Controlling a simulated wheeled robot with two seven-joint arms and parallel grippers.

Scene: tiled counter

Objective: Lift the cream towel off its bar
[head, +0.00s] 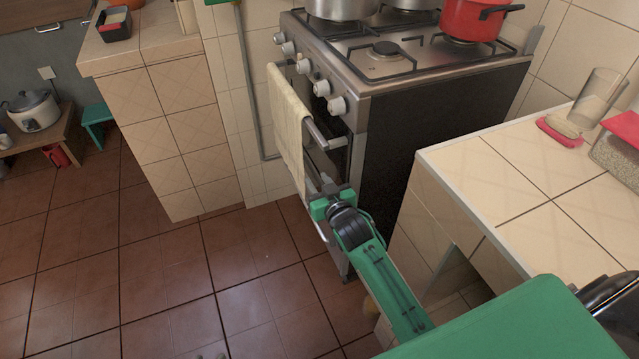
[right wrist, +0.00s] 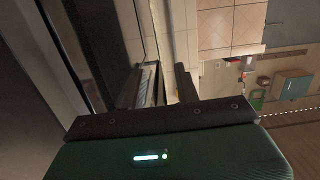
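The cream towel (head: 290,122) hangs draped over the bar (head: 315,133) on the front of the oven, its long side falling toward the floor. My right gripper (head: 327,187) is below the bar, close to the oven front and just right of the towel's lower edge. In the right wrist view its two fingers (right wrist: 164,88) stand apart with a gap between them, and I see no towel held there. The towel cannot be made out in the right wrist view. My left gripper is not in view.
The stove (head: 380,65) carries steel pots and a red pot (head: 472,20); its knobs sit above the bar. A tiled counter (head: 510,190) stands right of my right arm, with a glass and a red-lidded container. The tiled floor (head: 150,285) at left is clear.

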